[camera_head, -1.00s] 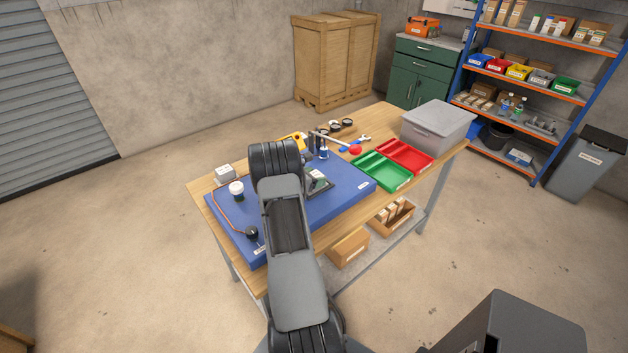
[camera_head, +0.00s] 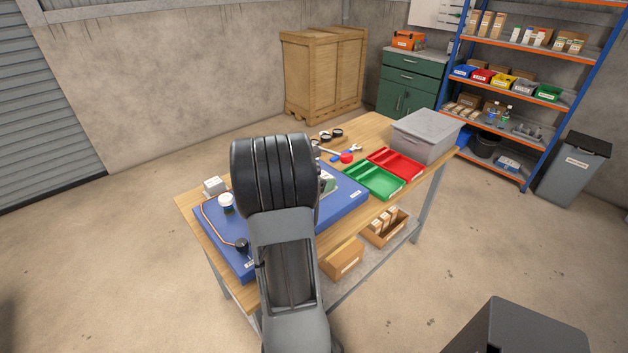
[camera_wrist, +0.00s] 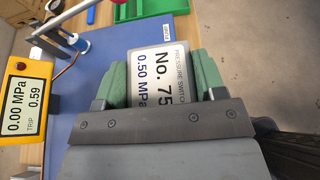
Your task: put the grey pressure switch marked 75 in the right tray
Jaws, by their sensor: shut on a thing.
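In the wrist view my gripper (camera_wrist: 152,90) is shut on the grey pressure switch (camera_wrist: 158,72). Its label reads No. 75, PRESSURE SWITCH and 0.50 MPa. The green jaw pads press on its two sides, above the blue mat (camera_wrist: 95,65). Two trays sit side by side on the bench, a green tray (camera_head: 352,180) on the left and a red tray (camera_head: 376,160) on the right. Part of the green tray also shows at the top of the wrist view (camera_wrist: 150,8).
A yellow gauge (camera_wrist: 25,108) reading 0.00 MPa, TRIP 0.59 is at the left of the wrist view. A grey lidded bin (camera_head: 425,135) stands behind the trays. A white-topped part (camera_head: 226,202) and copper tube (camera_head: 210,228) are on the mat.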

